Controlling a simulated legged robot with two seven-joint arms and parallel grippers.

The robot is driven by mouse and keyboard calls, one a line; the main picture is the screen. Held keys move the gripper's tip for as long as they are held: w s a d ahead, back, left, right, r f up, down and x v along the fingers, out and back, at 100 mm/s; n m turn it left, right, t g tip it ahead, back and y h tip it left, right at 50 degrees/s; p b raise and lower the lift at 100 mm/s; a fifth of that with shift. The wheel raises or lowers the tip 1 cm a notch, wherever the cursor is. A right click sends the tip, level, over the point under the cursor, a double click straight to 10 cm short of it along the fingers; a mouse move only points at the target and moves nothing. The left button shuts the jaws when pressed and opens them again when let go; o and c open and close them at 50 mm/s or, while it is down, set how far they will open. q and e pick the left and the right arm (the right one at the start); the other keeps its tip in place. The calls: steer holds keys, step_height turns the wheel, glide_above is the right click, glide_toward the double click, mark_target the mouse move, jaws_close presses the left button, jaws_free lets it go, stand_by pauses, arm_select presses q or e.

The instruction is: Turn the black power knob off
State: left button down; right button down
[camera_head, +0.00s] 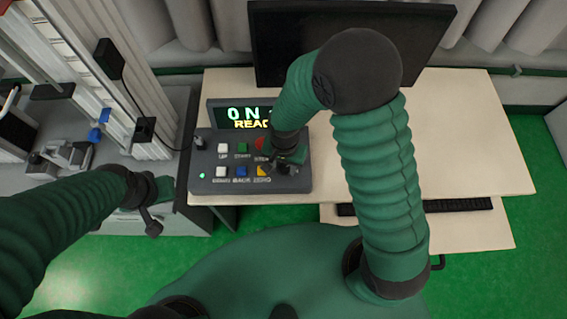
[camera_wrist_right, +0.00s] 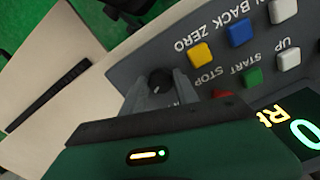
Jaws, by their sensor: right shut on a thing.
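The control panel (camera_head: 240,186) is a dark grey box on the desk. Its black power knob (camera_wrist_right: 160,78) shows in the right wrist view, between the two fingers of my right gripper (camera_wrist_right: 160,90). The right gripper (camera_head: 281,168) is shut on the knob at the right end of the panel; in the head view the gripper and arm hide the knob. A green light (camera_head: 202,176) is lit on the panel. My left gripper (camera_head: 152,224) hangs left of the desk, away from the panel; its jaw opening is unclear.
Several coloured buttons, including a blue one (camera_head: 242,172) and a yellow one (camera_wrist_right: 201,53), lie close beside the knob. A black monitor (camera_head: 290,30) stands behind. A keyboard (camera_head: 460,205) lies on the lower shelf. The desk's right side (camera_head: 470,130) is clear.

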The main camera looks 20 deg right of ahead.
steer(key=n, duration=0.2)
steer(key=n+p, duration=0.1)
steer(key=n, duration=0.1)
steer(key=n+p, duration=0.1)
steer(key=n, duration=0.1)
steer(key=shift+w+d+r, duration=0.1)
steer(key=shift+w+r, duration=0.1)
steer(key=shift+w, duration=0.1)
steer(key=n+p, duration=0.2)
steer(key=n, duration=0.2)
steer(key=shift+n, duration=0.3)
steer(key=shift+f+n, duration=0.1)
steer(key=shift+n, duration=0.9)
steer(key=c, duration=1.3)
jaws_free()
steer(key=o, duration=0.4)
steer(key=shift+f, duration=0.15)
steer(key=shift+s, duration=0.1)
